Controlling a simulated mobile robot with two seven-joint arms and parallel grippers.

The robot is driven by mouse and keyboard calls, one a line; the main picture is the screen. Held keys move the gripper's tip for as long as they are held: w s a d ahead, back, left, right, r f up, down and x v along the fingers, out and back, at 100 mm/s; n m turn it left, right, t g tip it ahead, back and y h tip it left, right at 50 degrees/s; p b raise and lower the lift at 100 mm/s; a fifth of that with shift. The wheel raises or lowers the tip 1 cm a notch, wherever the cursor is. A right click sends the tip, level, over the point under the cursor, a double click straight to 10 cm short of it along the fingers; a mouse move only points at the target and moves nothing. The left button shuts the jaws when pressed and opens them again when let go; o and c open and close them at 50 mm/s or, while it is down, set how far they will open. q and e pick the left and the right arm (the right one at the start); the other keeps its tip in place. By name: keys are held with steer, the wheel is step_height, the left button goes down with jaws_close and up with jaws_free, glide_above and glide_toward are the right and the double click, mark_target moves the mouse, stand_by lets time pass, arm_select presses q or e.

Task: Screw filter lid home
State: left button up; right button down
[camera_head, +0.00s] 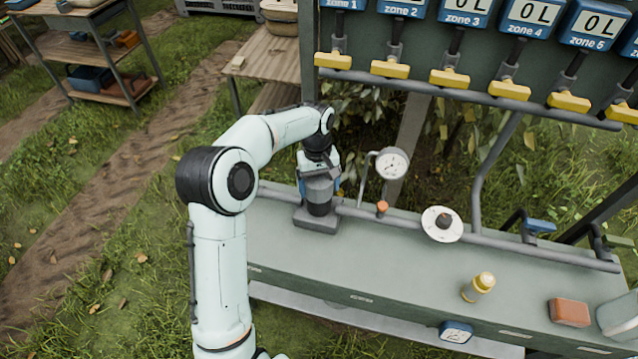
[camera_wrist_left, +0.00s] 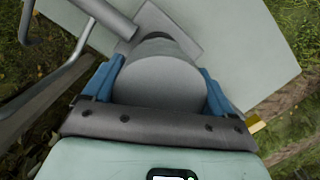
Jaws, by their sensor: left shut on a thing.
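The filter lid (camera_wrist_left: 158,82) is a grey round cap and fills the middle of the left wrist view. My left gripper (camera_wrist_left: 160,92) has one blue finger on each side of it and is shut on it. In the head view my left gripper (camera_head: 320,172) points down over the grey filter (camera_head: 320,190) at the left end of the bench. The filter stands upright on a dark square base (camera_head: 316,221). The gripper hides much of the lid there, so I cannot tell how the lid's thread sits. My right gripper is not in view.
A pipe with a pressure gauge (camera_head: 391,163) rises just right of the filter. A white disc (camera_head: 442,224), a yellow bottle (camera_head: 478,287) and a brown block (camera_head: 569,312) are on the bench (camera_head: 390,270). Yellow-handled zone valves (camera_head: 449,79) hang above. The bench's middle is clear.

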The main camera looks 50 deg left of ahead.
arm_select(q)
steer(key=shift+f, duration=0.1)
steer(key=o, duration=0.9)
steer(key=shift+c, duration=0.2)
step_height(320, 180, up, 13)
steer(key=a+p, duration=0.1)
steer(key=p, duration=0.1)
steer(key=shift+w+a+r, duration=0.2)
steer(key=shift+w, duration=0.2)
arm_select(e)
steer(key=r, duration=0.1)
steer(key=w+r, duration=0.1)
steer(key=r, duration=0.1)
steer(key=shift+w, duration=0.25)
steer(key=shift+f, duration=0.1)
